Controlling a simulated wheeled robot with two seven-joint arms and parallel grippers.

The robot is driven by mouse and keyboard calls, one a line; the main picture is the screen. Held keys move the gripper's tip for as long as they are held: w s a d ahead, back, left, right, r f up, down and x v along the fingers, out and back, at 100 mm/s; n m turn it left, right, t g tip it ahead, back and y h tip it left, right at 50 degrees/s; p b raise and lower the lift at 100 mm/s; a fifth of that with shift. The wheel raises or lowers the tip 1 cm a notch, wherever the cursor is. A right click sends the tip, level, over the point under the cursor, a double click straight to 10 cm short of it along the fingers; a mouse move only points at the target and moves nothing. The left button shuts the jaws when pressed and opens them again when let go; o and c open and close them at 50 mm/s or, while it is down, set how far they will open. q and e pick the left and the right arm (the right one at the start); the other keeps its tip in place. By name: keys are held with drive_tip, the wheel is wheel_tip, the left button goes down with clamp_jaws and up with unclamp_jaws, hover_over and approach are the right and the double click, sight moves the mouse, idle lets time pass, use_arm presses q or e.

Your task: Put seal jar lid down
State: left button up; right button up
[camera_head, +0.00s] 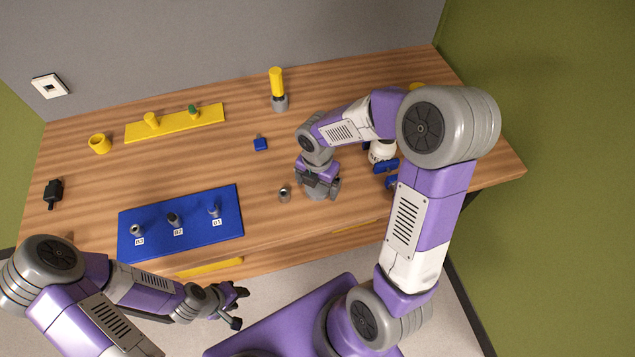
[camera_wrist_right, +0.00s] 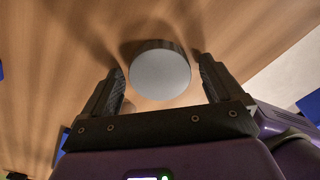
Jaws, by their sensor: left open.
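The lid, a plain grey disc (camera_wrist_right: 160,75) with a short side wall, is in the right wrist view on the wooden table. It lies between the fingers of my right gripper (camera_wrist_right: 160,85), which are spread with a gap on each side of it. In the head view my right gripper (camera_head: 320,192) points down close over the table, and the arm largely hides what is under it. A small grey open-topped jar (camera_head: 285,194) stands just left of this gripper. My left gripper (camera_head: 238,308) is open and empty in front of the table's front edge.
A blue mat (camera_head: 195,235) with small grey pieces and number labels lies at the left. A yellow strip (camera_head: 180,124), yellow cup (camera_head: 100,144), yellow-handled tool (camera_head: 277,85) and blue block (camera_head: 260,144) are farther back. A white item (camera_head: 381,151) and blue pieces (camera_head: 386,166) are right of my right gripper.

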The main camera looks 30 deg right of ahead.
sight(318, 186)
wheel_tip(318, 186, up, 12)
drive_tip(key=p, duration=0.3)
drive_tip(key=shift+r, duration=0.2)
idle(0.5)
